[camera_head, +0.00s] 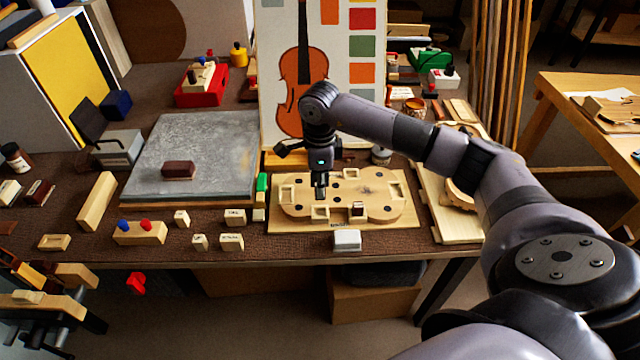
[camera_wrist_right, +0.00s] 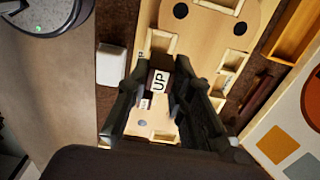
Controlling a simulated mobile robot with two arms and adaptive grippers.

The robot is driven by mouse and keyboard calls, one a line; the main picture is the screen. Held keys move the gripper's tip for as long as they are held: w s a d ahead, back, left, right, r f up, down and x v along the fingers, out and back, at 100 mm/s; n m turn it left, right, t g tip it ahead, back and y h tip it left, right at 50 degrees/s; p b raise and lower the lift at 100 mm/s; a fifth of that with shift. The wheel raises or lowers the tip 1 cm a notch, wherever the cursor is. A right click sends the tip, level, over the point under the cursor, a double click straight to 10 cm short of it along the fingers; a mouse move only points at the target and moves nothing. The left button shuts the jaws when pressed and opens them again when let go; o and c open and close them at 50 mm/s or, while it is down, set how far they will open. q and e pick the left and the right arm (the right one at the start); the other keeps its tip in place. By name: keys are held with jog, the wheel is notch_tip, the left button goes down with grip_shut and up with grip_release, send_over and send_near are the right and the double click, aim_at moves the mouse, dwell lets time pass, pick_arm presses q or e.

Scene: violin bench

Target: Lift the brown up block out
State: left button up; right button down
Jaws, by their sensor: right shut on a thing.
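The brown up block (camera_wrist_right: 159,79) shows in the right wrist view, with a pale top face marked "UP" and a brown side. My right gripper (camera_head: 320,194) is shut on it; in the right wrist view the two dark fingers (camera_wrist_right: 165,92) stand on either side of the block. The block looks held above the pale violin-shaped board (camera_head: 290,222), over its left half; the fingers mostly hide it in the head view. Another small brown block with a pale face (camera_head: 357,208) sits in a socket of the board. My left gripper is not in view.
A white block (camera_head: 347,240) lies at the board's front edge. Several lettered wooden blocks (camera_head: 232,241) stand left of the board. A grey slab with a dark brown block (camera_head: 178,170) lies further left. The violin poster (camera_head: 340,100) stands close behind the gripper.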

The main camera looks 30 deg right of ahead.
jog(key=shift+r+p, duration=1.55)
jog(key=shift+r, duration=1.35)
